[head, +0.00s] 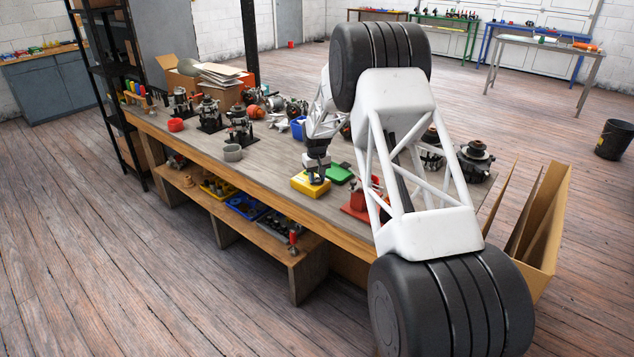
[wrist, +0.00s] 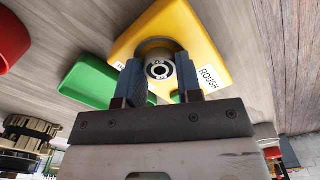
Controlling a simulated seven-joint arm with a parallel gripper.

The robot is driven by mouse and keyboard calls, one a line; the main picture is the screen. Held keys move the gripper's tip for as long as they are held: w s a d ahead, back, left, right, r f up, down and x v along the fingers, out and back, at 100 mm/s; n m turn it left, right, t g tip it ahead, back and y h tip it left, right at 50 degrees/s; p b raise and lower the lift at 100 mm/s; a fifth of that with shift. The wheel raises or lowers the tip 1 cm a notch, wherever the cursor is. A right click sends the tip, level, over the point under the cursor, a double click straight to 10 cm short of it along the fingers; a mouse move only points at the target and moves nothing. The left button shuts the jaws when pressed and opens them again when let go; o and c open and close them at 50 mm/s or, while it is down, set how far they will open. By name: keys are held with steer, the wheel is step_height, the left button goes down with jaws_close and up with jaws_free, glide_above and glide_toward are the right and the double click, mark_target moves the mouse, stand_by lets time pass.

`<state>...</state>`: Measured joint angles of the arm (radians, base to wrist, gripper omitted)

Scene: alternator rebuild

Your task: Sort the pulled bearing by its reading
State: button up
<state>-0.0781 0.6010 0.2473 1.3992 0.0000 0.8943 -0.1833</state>
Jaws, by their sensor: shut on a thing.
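My gripper (wrist: 158,78) is shut on a small round bearing (wrist: 159,70) with a dark bore and a pale ring, held between the two blue-grey fingers. The yellow tray (wrist: 203,47) is directly behind the bearing in the wrist view and carries a white label reading ROUGH. In the head view my gripper (head: 317,172) is over the yellow tray (head: 308,187). I cannot tell whether the bearing touches it. The green tray (wrist: 92,82) is beside the yellow one and also shows in the head view (head: 339,173). Another white label (wrist: 120,67) is mostly hidden by a finger.
A red object (head: 357,204) stands on the bench right of the trays, partly behind my arm. Bare bench top (head: 262,172) lies left of the yellow tray.

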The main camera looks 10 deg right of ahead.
mark_target(317, 178)
steer(key=shift+r, duration=0.15)
steer(key=shift+c, duration=0.3)
steer(key=shift+r, duration=2.35)
steer(key=shift+d, duration=0.1)
steer(key=s+d+r, duration=0.1)
steer(key=d, duration=1.9)
steer(key=shift+r, duration=0.2)
steer(key=shift+f, duration=0.15)
steer(key=shift+f, duration=2.35)
steer(key=shift+f, duration=0.5)
